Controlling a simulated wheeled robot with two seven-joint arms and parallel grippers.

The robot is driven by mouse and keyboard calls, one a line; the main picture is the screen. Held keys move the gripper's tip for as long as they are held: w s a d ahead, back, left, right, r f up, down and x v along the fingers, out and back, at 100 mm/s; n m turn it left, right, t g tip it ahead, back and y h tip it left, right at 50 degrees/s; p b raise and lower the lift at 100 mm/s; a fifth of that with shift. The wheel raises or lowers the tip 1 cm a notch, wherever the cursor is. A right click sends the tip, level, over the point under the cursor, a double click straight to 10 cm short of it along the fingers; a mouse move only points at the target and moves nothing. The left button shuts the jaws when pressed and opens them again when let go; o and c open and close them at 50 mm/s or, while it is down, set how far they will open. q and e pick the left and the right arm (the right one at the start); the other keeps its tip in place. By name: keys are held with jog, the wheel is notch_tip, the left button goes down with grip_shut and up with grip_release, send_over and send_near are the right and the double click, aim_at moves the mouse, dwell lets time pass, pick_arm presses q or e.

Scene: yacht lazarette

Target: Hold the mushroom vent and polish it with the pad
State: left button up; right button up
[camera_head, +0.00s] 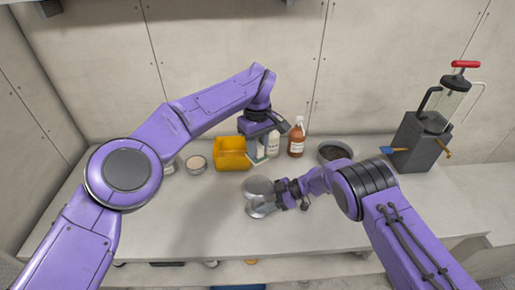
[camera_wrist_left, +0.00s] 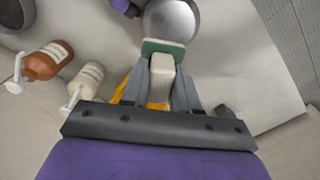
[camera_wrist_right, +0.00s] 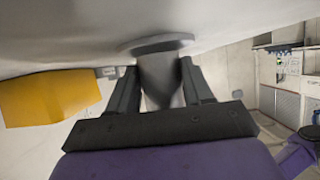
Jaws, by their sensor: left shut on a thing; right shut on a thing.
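The mushroom vent (camera_head: 258,186) is a shiny metal piece with a rounded, disc-like head and a narrower stem. My right gripper (camera_head: 281,193) is shut on it above the middle of the bench. In the right wrist view the vent's stem (camera_wrist_right: 158,76) is between the fingers, with its wide flange beyond. My left gripper (camera_head: 262,146) is shut on the pad's pale handle (camera_wrist_left: 161,72). The pad's green face (camera_wrist_left: 163,50) points towards the vent's dome (camera_wrist_left: 171,20) and overlaps its edge in the left wrist view. I cannot tell whether they touch.
Behind the grippers stand a yellow bin (camera_head: 231,154), a white bottle (camera_head: 273,145) and a brown bottle (camera_head: 297,141). A small tub (camera_head: 196,163) is left. The front left bench is clear.

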jog(key=o, duration=1.1)
jog(key=shift+c, duration=0.2)
jog(key=v, duration=1.2)
